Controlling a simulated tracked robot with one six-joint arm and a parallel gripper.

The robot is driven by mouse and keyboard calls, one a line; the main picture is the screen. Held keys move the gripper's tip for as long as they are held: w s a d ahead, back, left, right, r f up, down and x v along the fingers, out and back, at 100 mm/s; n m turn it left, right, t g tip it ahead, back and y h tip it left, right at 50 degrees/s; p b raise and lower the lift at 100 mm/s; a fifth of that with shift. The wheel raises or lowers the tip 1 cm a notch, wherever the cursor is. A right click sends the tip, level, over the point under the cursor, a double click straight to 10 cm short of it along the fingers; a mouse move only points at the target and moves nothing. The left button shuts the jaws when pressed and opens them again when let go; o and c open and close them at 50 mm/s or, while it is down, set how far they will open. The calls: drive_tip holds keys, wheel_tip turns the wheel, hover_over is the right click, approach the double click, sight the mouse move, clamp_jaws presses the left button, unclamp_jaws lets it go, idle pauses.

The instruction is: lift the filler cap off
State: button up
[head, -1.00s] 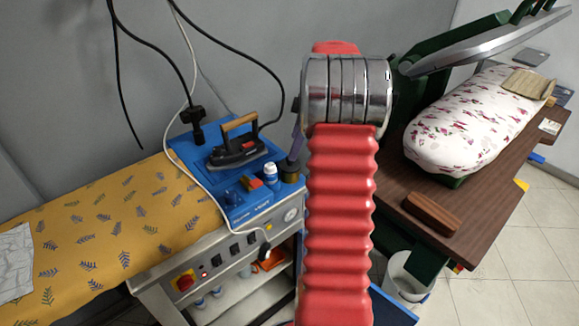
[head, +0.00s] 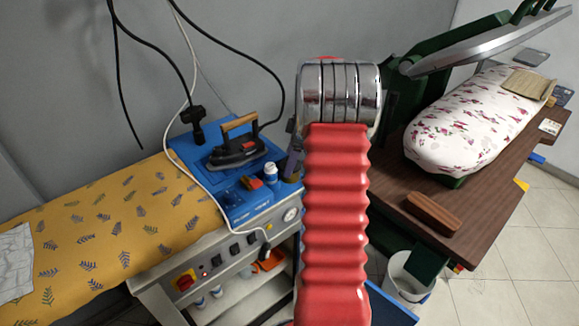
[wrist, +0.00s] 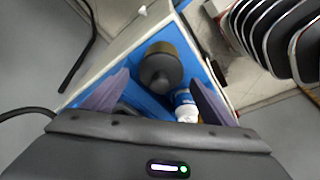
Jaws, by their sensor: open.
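The filler cap (wrist: 161,68), dark grey with a round knob on a wider olive-brown body, stands at the right corner of the blue ironing unit top. In the head view it shows only partly (head: 291,173), beside my arm. My gripper (wrist: 160,82) is open, its two purple-grey fingers on either side of the cap in the wrist view. No contact is visible, and I cannot tell the height gap. In the head view only a bit of the gripper (head: 294,145) shows; my red arm hides the rest.
A white bottle with a blue label (head: 271,173) stands close to the cap and near the right finger in the wrist view (wrist: 186,105). An iron (head: 237,150) with a cable rests on the blue top (head: 235,205). A press table stands at the right.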

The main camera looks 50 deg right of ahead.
drive_tip(key=shift+f, duration=0.3)
drive_tip(key=shift+c, duration=0.4)
drive_tip(key=c, duration=1.1)
